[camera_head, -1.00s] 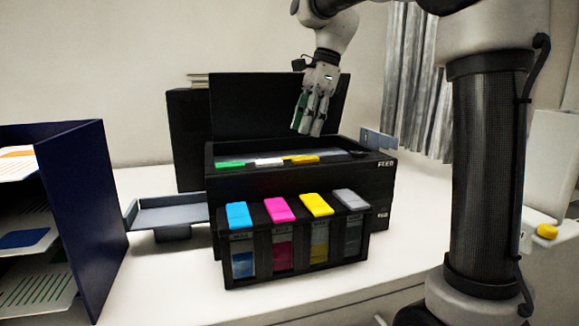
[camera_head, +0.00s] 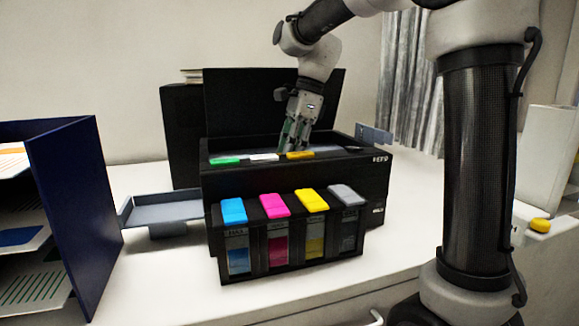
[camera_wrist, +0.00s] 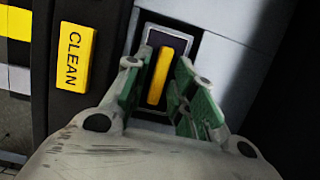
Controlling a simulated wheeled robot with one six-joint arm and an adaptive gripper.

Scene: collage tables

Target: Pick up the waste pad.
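In the wrist view, a yellow upright strip (camera_wrist: 160,76) sits on a dark insert in a light-rimmed recess; it looks like the grip of the waste pad, but I cannot be sure. My gripper (camera_wrist: 157,72) is open, with a green-padded finger on each side of the strip and gaps to both. In the head view, my gripper (camera_head: 293,140) points down into the open top of the black printer (camera_head: 300,185). The printer's front wall hides the recess there.
A yellow CLEAN label (camera_wrist: 74,58) lies left of the recess. The raised printer lid (camera_head: 245,105) stands behind my gripper. Ink tanks with coloured caps (camera_head: 275,205) stand at the printer's front. A blue shelf (camera_head: 75,200) is at left.

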